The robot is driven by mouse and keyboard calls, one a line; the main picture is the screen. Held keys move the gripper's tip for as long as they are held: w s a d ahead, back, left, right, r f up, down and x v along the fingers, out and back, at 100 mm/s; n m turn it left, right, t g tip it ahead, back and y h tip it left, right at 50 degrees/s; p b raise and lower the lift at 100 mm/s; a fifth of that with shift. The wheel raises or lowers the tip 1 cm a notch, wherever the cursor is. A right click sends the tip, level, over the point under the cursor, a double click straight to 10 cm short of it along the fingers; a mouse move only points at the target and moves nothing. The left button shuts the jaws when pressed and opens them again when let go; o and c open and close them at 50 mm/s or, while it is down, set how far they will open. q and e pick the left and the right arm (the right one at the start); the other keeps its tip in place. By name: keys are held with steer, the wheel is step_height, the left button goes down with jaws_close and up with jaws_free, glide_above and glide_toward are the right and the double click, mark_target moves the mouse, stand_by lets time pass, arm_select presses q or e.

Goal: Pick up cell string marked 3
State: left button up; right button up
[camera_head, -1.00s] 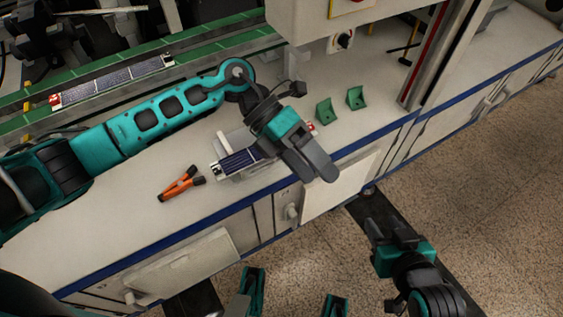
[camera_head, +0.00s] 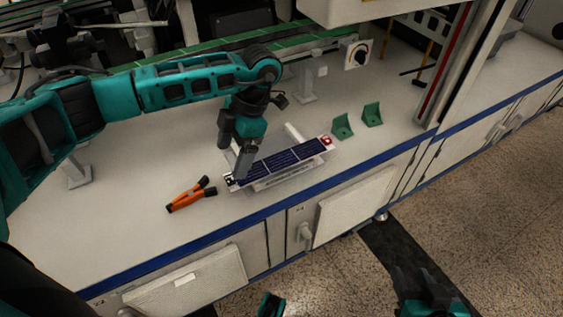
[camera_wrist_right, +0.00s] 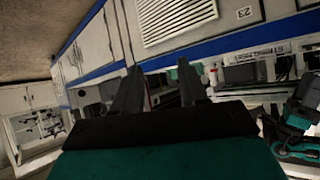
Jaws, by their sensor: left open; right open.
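A cell string (camera_head: 285,160) lies on a pale raised stand (camera_head: 290,178) on the bench. It is a dark blue panel strip with a red-and-white tag at its right end and a small black-and-white mark at its left end. I cannot read a number on it. My left gripper (camera_head: 242,174) points down at the string's left part, fingers open; contact is unclear. My right gripper (camera_head: 432,292) is low over the floor at the bottom right, mostly dark. In the right wrist view its fingers (camera_wrist_right: 160,82) are apart with nothing between them.
An orange-and-black clamp (camera_head: 191,194) lies left of the stand. Two green brackets (camera_head: 343,127) stand to the right. A green conveyor (camera_head: 310,42) runs behind, partly hidden by my left arm. A grey post with a red strip (camera_head: 450,65) rises at the right. The bench's front left is clear.

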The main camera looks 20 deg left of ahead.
mark_target(230, 178)
arm_select(q)
steer(key=x, duration=0.1)
steer(key=b+x, duration=0.1)
steer(key=x, duration=0.1)
steer(key=d+x, duration=0.1)
steer(key=x, duration=0.1)
steer(key=shift+w+a+f+b, duration=0.1)
steer(key=shift+f+b, duration=0.3)
steer(key=shift+f, duration=0.15)
arm_select(e)
steer(key=shift+a+f, duration=0.35)
steer(key=shift+a, duration=0.15)
arm_select(q)
steer(key=c, duration=1.2)
arm_select(e)
steer(key=shift+w+d, duration=0.1)
steer(key=shift+d, duration=0.1)
arm_select(q)
steer(key=shift+o, duration=0.2)
